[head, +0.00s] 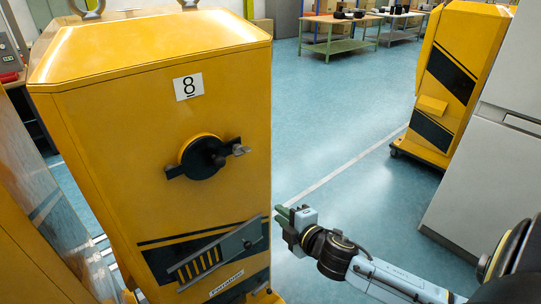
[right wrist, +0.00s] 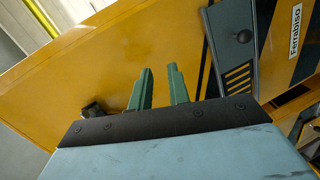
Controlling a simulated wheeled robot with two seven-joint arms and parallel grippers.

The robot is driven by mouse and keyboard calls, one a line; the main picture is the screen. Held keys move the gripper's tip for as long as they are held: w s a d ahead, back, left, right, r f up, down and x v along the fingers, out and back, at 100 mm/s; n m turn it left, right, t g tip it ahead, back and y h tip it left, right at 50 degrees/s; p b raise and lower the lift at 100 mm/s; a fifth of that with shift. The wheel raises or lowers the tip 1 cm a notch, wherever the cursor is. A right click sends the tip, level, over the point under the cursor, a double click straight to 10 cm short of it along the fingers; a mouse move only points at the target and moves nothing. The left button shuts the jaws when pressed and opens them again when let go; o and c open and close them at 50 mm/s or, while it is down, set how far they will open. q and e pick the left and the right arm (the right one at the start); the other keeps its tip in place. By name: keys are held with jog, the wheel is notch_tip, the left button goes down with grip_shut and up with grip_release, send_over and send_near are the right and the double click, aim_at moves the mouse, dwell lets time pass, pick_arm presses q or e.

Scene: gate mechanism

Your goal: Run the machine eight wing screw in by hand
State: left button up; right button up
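Machine eight (head: 110,120) is a tall yellow cabinet with a white "8" plate (head: 188,88). On its front is a round black hub (head: 203,157) with a black crossbar. A small grey wing screw (head: 240,149) sits at the bar's right end; how far in it is, I cannot tell. My right gripper (head: 284,216) is below and right of the screw, beside the machine's right edge. In the right wrist view its green fingers (right wrist: 160,88) are apart, with nothing between them. A small dark part (right wrist: 93,108) shows left of them, too hidden to name. My left gripper is out of view.
A grey slotted plate (head: 215,254) with a dark knob (head: 250,241) is low on the machine's front. Another yellow machine (head: 460,75) and a grey cabinet (head: 490,165) stand at right. Work tables (head: 340,22) are far back. The blue floor between is clear.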

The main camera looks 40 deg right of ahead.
aim_at(240, 150)
jog(key=a+r+n+t+y+p, duration=0.2)
jog(key=a+r+n+t+p, duration=0.15)
jog(key=r, duration=1.25)
pick_arm(q)
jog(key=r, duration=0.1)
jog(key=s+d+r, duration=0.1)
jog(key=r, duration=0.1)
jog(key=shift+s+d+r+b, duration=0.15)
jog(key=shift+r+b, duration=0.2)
jog(key=shift+b, duration=0.05)
pick_arm(e)
jog(key=shift+g, duration=0.25)
jog(key=w, duration=0.2)
jog(key=w+a+r, duration=0.1)
jog(key=w, duration=0.1)
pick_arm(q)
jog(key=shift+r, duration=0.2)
pick_arm(e)
jog(key=shift+w+a, duration=0.15)
jog(key=shift+w, duration=1)
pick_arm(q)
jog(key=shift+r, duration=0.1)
pick_arm(e)
jog(key=shift+w, duration=0.15)
pick_arm(q)
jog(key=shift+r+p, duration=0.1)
jog(key=shift+p, duration=0.25)
pick_arm(e)
jog(key=shift+w, duration=0.45)
jog(key=shift+c, duration=0.5)
